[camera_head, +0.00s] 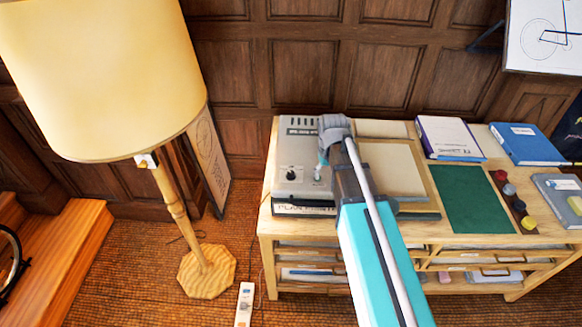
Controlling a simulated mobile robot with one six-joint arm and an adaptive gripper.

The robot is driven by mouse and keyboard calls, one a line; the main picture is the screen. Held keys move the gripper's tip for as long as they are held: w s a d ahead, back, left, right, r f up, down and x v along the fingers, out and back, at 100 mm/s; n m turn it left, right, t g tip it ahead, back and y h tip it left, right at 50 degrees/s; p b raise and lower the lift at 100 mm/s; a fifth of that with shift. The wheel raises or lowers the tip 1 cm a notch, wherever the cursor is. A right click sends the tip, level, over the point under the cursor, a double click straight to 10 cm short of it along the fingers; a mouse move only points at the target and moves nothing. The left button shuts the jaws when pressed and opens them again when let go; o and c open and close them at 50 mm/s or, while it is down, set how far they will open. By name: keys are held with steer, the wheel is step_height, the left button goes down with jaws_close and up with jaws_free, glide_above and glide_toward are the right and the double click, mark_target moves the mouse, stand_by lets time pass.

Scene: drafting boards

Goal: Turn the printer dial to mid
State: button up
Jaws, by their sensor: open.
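The grey printer (298,150) sits at the left end of the wooden drafting table, with slots on top and a lettered plate on its front edge. A black round dial (291,174) shows on its face. A smaller light-coloured control (317,174) sits to the right of it. My gripper (322,165) is over the printer's right part, right of the black dial and close to the smaller control. It is open and seems to hold nothing. Whether it touches the printer is unclear. My arm hides the printer's right edge. The dial's exact setting is too small to read.
Right of my arm lie a framed board, a green mat (472,199), books (528,144) and several small coloured pots. A floor lamp (100,75) stands left of the table. A power strip (244,304) lies on the floor. A panelled wall closes the back.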

mark_target(291, 172)
steer(key=w+a+r+n+p, duration=0.2)
steer(key=w+a+r, duration=0.1)
steer(key=w+a, duration=0.7)
steer(key=shift+a+r+n+p, duration=0.3)
steer(key=shift+a+n, duration=0.1)
steer(key=shift+a, duration=0.55)
steer(key=shift+f, duration=0.15)
step_height(291, 172, down, 14)
steer(key=b, duration=1.3)
steer(key=shift+r+b, duration=0.25)
steer(key=shift+b, duration=0.15)
jaws_close()
